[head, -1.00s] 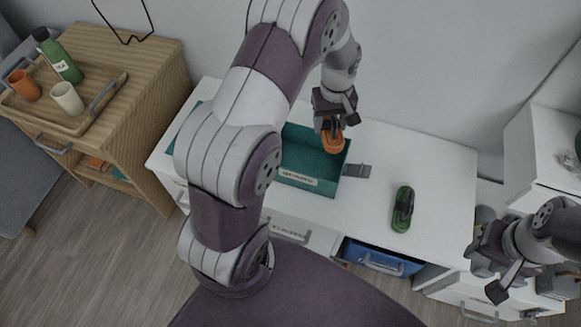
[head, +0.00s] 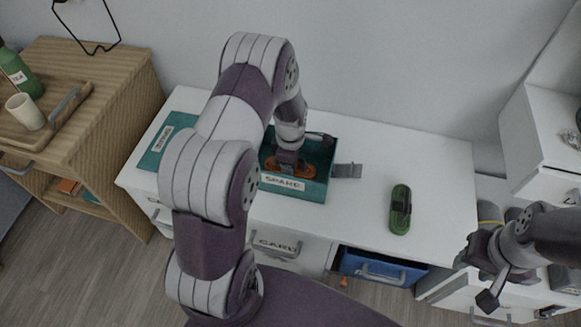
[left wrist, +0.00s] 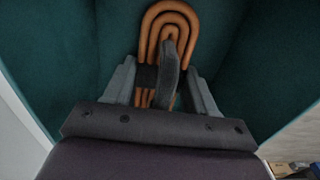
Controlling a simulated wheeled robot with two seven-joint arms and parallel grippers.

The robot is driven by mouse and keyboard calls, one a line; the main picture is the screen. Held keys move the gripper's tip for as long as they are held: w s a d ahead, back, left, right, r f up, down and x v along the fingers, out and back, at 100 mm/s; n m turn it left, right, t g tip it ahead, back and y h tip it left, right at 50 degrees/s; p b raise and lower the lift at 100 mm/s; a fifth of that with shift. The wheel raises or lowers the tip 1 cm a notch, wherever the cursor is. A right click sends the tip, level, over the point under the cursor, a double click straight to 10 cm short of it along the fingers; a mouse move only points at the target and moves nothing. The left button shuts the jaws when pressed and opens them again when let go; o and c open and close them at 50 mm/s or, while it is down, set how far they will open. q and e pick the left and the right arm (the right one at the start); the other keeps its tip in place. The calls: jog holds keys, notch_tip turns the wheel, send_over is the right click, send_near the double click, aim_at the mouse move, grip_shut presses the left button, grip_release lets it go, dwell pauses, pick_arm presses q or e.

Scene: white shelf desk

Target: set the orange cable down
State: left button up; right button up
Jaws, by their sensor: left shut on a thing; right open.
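Whether the cable touches the box floor is hard to tell. My right gripper (head: 478,278) is open and empty at the right, beyond the desk's front right corner.
A green cable bundle (head: 400,209) lies on the white desk (head: 440,170) to the right of the box. A grey strap piece (head: 347,171) lies at the box's right side. A teal lid (head: 165,140) is at the left. A blue drawer (head: 375,265) stands open below.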

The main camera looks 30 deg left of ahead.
pick_arm(q)
jog(key=shift+r, duration=0.15)
jog(key=o, duration=1.1)
notch_tip(320, 180, up, 12)
jog(key=p, duration=0.5)
jog(key=s+d+r+m, duration=0.4)
jog(key=s+m, duration=0.3)
jog(key=m, duration=0.3)
jog(key=s+d+r+m+t, duration=0.1)
jog(key=s+d+r+m, duration=0.3)
jog(key=m, duration=0.7)
jog(key=s+r, duration=0.1)
jog(key=s, duration=0.1)
jog(key=shift+s+r, duration=0.25)
jog(key=shift+s, duration=0.1)
